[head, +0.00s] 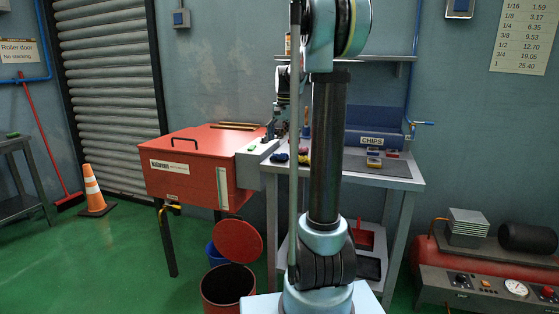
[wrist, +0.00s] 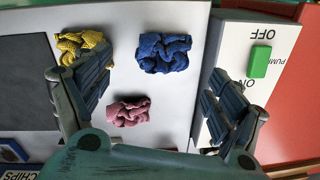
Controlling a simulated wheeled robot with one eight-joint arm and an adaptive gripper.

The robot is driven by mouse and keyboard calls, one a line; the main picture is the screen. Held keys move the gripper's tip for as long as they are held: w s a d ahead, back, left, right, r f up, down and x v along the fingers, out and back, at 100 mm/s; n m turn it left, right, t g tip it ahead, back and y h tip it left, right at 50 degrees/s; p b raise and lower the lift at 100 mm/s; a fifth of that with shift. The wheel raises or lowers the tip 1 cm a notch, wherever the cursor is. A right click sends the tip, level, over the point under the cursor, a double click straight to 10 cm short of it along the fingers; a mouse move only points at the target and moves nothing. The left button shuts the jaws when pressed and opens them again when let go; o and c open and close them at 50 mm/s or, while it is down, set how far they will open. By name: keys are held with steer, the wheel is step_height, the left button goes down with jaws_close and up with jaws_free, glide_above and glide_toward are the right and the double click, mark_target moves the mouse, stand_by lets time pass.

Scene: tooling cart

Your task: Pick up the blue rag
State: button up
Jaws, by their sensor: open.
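The blue rag (wrist: 164,53) lies crumpled on the light cart top in the wrist view, and it also shows in the head view (head: 279,158). My gripper (wrist: 158,95) is open and empty above the cart, its two fingers spread left and right. In the wrist picture the blue rag lies above the gap between the fingertips, apart from both. A pink rag (wrist: 128,111) lies nearer the gripper's base, beside the left finger. A yellow rag (wrist: 80,42) lies left of the blue one, partly behind the left finger.
A white pump switch box (wrist: 240,75) with a green button (wrist: 260,61) stands right of the blue rag, under the right finger. The red tank (head: 190,165) adjoins the cart. A blue CHIPS bin (head: 375,141) and a dark mat (wrist: 25,85) occupy the other side.

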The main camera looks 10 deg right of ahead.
steer(key=shift+w+a+f, duration=0.1)
steer(key=shift+a+f, duration=0.1)
steer(key=shift+f, duration=0.8)
steer(key=shift+w+a+f, duration=0.1)
steer(key=shift+a+f, duration=0.05)
steer(key=shift+f, duration=0.85)
steer(key=shift+a+f, duration=0.2)
steer(key=shift+f, duration=0.8)
steer(key=c, duration=0.7)
steer(key=shift+c, duration=0.4)
steer(key=shift+r, duration=0.1)
step_height(320, 180, up, 10)
